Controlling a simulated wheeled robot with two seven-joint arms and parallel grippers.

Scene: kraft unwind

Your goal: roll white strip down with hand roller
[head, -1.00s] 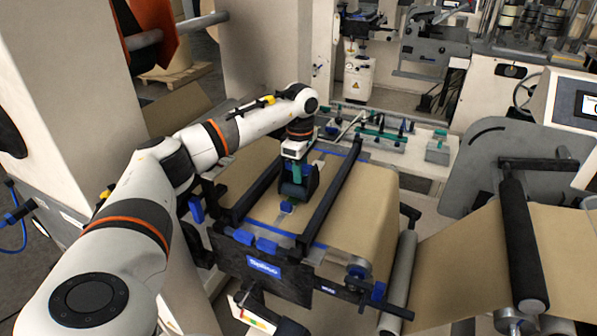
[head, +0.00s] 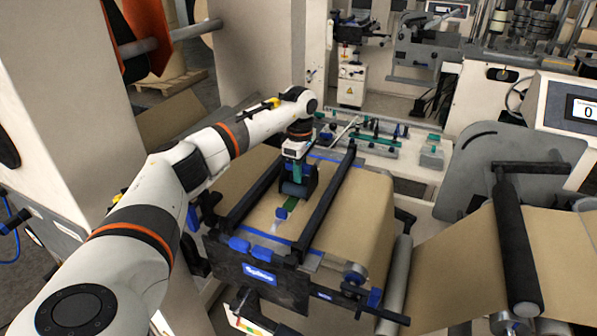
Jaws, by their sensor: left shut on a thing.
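My left gripper (head: 295,186) reaches in from the left over the brown kraft web and points down between two black rails. It is shut on the hand roller (head: 289,206), whose green handle shows above and below the jaws and whose small blue end is low, close to the web. I cannot tell whether the blue end touches. A small part of the white strip (head: 275,227) shows on the web just in front of the blue end. The rest of the strip is hard to make out. My right gripper is not in view.
The black rails (head: 327,203) flank the work area, joined in front by a black plate (head: 262,274) with blue knobs. A tool bench (head: 383,149) lies behind. Grey and black rollers (head: 516,240) and the web's brown paper are at right.

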